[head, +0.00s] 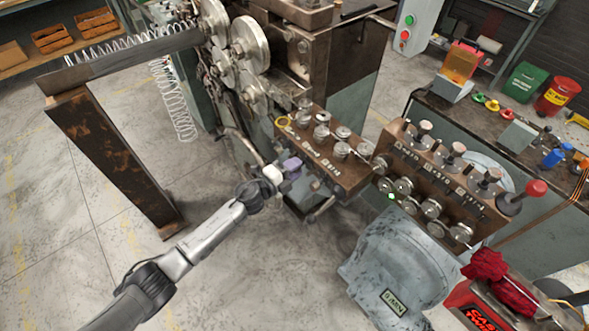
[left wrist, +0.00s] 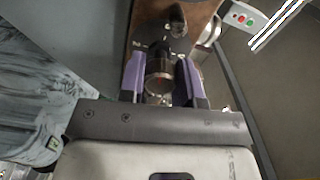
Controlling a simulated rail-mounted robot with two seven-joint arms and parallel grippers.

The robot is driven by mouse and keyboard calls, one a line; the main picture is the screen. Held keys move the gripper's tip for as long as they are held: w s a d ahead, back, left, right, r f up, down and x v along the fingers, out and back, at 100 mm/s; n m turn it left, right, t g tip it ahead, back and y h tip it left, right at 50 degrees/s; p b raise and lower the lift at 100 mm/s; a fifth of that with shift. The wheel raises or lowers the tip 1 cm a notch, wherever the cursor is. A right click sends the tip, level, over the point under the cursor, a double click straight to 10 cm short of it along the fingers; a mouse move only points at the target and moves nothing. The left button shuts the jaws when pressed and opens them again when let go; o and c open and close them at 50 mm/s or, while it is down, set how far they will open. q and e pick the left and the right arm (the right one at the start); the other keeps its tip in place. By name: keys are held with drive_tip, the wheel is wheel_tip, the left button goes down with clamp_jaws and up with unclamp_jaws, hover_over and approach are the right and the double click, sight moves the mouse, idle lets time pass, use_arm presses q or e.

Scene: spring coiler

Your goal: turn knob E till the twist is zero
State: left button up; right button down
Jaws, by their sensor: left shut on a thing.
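My left gripper (head: 291,167) is at the left front of a brown knob box (head: 345,181) with several metal knobs on top. In the left wrist view its two purple fingers (left wrist: 162,80) stand either side of a dark round knob (left wrist: 158,88) and are shut on it. The knob sits on a dark dial plate with small white marks, too small to read. A second, smaller dark knob (left wrist: 178,20) is beyond it. The gripper hides the held knob in the head view. I cannot read its letter or any twist value. My right gripper is not in view.
A second brown box (head: 425,172) with several knobs and a red-tipped lever (head: 536,188) stands to the right. The coiler's wheels (head: 250,38) and a rusty post (head: 118,160) are at left.

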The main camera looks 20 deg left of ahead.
use_arm(q)
drive_tip(key=m, duration=0.2)
drive_tip(key=shift+m+b, duration=0.3)
drive_tip(key=shift+b, duration=0.05)
drive_tip(key=shift+m, duration=0.7)
drive_tip(key=o, duration=0.6)
drive_tip(key=shift+s+a, duration=0.1)
